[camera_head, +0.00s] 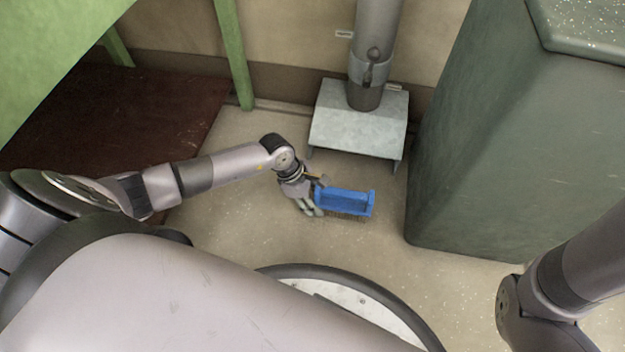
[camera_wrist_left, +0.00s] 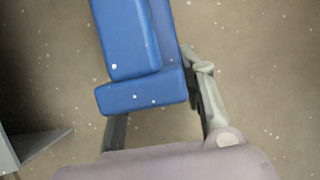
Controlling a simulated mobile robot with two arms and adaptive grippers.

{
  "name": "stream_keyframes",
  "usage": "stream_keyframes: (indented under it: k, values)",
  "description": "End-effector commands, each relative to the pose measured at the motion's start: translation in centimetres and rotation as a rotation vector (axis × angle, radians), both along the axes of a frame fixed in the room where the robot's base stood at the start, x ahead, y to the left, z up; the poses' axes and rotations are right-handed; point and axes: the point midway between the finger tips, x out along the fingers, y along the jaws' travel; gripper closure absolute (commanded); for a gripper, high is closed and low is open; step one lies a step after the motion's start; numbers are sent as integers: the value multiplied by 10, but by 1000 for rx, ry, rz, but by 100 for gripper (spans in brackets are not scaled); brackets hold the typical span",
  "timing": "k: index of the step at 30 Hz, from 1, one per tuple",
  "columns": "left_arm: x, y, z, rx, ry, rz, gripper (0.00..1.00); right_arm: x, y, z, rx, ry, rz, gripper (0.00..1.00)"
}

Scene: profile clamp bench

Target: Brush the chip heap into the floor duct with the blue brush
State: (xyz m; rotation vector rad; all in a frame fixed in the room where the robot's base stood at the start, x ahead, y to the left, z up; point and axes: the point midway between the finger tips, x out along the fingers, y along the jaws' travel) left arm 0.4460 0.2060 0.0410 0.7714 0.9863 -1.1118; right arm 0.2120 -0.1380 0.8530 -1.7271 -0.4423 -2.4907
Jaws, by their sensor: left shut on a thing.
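My left gripper (camera_head: 314,196) is shut on one end of the blue brush (camera_head: 345,198), which it holds low over the floor with the bristles downward. In the left wrist view the fingers (camera_wrist_left: 158,100) lie on either side of the blue brush (camera_wrist_left: 142,95). The floor duct (camera_head: 352,132) is a grey metal hood under a vertical pipe, against the wall beyond the brush and apart from it. Small pale chips show scattered on the floor and a few on the brush; I cannot make out a distinct heap. My right gripper is out of view.
A tall green cabinet (camera_head: 500,150) stands right of the duct. A dark brown panel (camera_head: 115,115) and green posts (camera_head: 234,50) are at the left. The floor (camera_head: 395,265) around the brush is open. A grey metal edge (camera_wrist_left: 30,148) shows in the left wrist view.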

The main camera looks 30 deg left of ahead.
Motion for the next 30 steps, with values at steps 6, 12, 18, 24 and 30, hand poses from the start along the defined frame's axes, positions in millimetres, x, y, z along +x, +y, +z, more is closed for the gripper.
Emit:
stream_keyframes:
  k: [6, 12, 18, 24, 30]
  values:
    - [13, 5, -2, 3, 1, 0, 99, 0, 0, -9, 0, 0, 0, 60]
    - [13, 5, -1, 2, 1, 0, 99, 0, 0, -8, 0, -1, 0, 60]
    - [25, 8, -3, 3, -3, 2, 99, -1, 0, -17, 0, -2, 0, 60]
    - [46, 13, -3, 1, -3, 1, 99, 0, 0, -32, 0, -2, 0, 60]
    - [53, 15, 0, 1, 0, 0, 99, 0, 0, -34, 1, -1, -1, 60]
